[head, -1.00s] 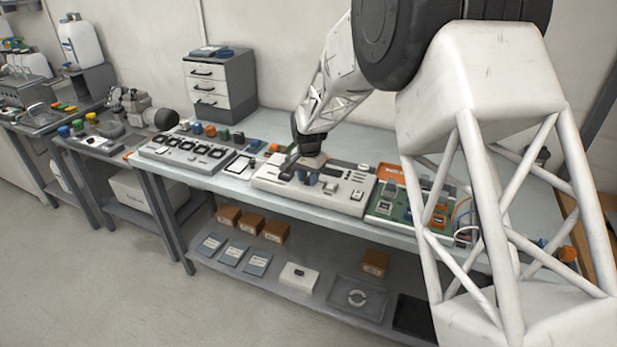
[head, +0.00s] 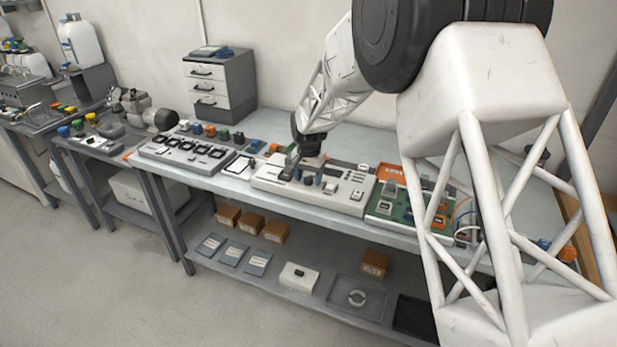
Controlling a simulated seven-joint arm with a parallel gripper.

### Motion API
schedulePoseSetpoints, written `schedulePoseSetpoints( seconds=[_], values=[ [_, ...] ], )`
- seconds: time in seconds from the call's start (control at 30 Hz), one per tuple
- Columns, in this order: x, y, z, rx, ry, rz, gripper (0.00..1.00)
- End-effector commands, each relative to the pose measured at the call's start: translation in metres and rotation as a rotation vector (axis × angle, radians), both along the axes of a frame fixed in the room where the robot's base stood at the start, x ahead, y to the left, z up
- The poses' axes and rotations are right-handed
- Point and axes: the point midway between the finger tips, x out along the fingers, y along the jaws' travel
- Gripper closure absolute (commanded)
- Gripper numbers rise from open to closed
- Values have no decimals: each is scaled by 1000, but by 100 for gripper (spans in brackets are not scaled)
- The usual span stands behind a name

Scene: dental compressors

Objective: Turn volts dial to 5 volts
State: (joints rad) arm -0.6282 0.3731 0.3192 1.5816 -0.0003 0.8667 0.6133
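A light grey instrument panel (head: 340,197) lies on the workbench in the head view, with small dark controls and blocks on its top. My gripper (head: 304,176) points down over the left half of this panel, close to its dark controls. The fingers are small and dark and blend with the controls, so I cannot tell whether they are open or touching anything. I cannot make out which control is the volts dial, nor any scale or reading.
A panel with several black round parts (head: 185,153) lies to the left on the bench (head: 235,183). A green circuit board (head: 393,203) and an orange tray (head: 391,174) are to the right. A drawer cabinet (head: 220,85) stands behind. Boxes (head: 275,232) lie on the shelf below.

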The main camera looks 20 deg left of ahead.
Motion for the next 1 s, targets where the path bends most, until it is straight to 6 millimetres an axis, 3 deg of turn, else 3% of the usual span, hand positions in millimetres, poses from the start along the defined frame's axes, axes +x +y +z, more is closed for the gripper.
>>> schedulePoseSetpoints(
  seconds=[0.47,1.0],
  values=[
    [0,0,9,1,-1,0,41],
    [0,0,69,0,0,0,41]
  ],
)
